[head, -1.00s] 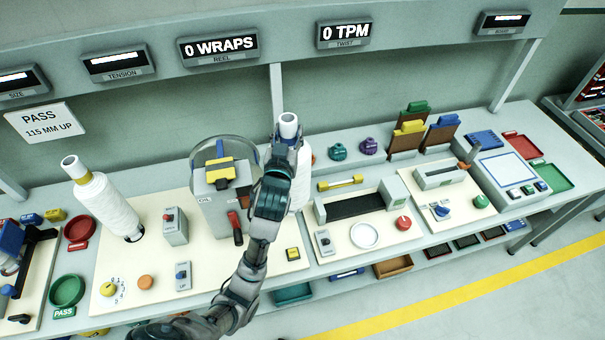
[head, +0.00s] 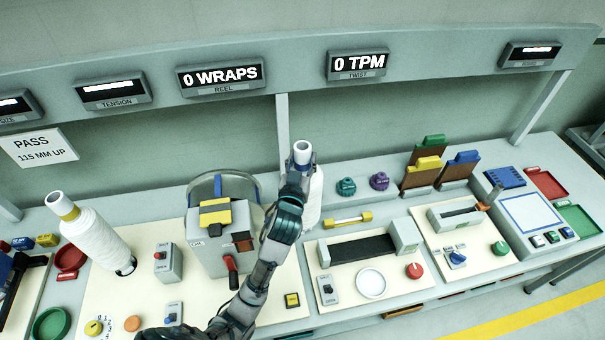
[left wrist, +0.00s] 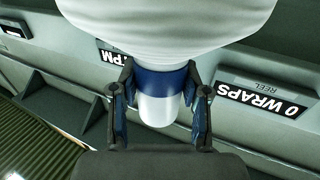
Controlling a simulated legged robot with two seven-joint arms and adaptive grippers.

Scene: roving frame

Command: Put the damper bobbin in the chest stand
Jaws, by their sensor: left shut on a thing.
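My left gripper (head: 300,166) is shut on the neck of a white bobbin (head: 315,195) behind the middle of the bench. In the left wrist view the two fingers (left wrist: 160,105) flank its blue band (left wrist: 160,80), with the white tube end (left wrist: 158,110) between them and the wide white winding (left wrist: 165,25) beyond. In the head view the arm hides part of it, and I cannot tell whether its foot touches the bench. Another white bobbin (head: 95,238), with a yellow band, leans at the left. I cannot make out which thing is the chest stand. My right gripper is not in view.
A grey machine with a yellow-black top (head: 216,214) stands left of my left forearm. Right of it are a panel with a dark slot (head: 365,250), a white ring dish (head: 372,283) and teal and purple knobs (head: 379,181). Display signs (head: 220,77) hang above.

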